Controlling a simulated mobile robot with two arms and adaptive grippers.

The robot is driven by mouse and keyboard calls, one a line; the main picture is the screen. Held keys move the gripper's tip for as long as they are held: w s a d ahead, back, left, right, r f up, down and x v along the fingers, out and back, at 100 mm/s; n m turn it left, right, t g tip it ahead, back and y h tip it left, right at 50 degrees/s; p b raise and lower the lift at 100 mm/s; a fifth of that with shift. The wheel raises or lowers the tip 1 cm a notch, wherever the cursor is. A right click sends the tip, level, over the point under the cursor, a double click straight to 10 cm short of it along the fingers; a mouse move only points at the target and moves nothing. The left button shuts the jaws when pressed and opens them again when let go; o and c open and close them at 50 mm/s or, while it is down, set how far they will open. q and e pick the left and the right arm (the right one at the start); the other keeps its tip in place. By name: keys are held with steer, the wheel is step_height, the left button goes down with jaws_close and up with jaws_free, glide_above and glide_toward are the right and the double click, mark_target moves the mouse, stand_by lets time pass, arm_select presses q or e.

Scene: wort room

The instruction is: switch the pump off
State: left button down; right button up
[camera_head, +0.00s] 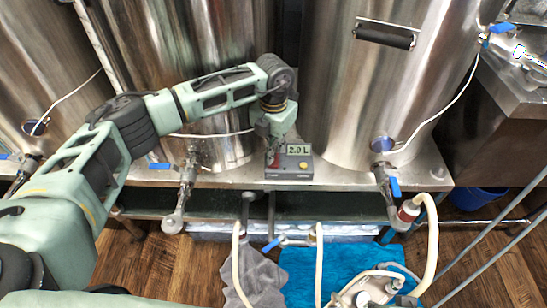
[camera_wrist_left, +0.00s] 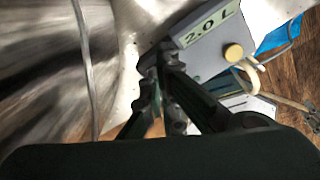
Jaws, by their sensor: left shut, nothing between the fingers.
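A small grey control box (camera_head: 290,171) sits on the front ledge between two steel tanks. Its display (camera_head: 298,149) reads 2.0 L, and a yellow button (camera_head: 303,165) is on its right side. The box (camera_wrist_left: 206,62), display and yellow button (camera_wrist_left: 233,52) also show in the left wrist view. My left gripper (camera_head: 272,160) is shut and empty, pointing down at the box's left part. Its fingertips (camera_wrist_left: 158,58) overlap the box's left edge in the wrist view and hide what is beneath; I cannot tell whether they touch. A bit of red shows by the fingers. My right gripper is not in view.
Large steel tanks (camera_head: 375,80) stand close behind and beside the box. Valves with blue handles (camera_head: 394,187) stick out from the ledge. Hoses (camera_head: 430,245) and metal fittings (camera_head: 372,290) lie in front, near a blue cloth (camera_head: 300,275) and a grey cloth (camera_head: 257,280).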

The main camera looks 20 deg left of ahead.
arm_select(q)
steer(key=shift+r+p, duration=0.45)
steer(key=shift+r, duration=0.4)
steer(key=shift+r+p, duration=0.65)
steer(key=shift+r, duration=0.15)
steer(key=shift+r+p, duration=0.75)
steer(key=shift+r, duration=0.4)
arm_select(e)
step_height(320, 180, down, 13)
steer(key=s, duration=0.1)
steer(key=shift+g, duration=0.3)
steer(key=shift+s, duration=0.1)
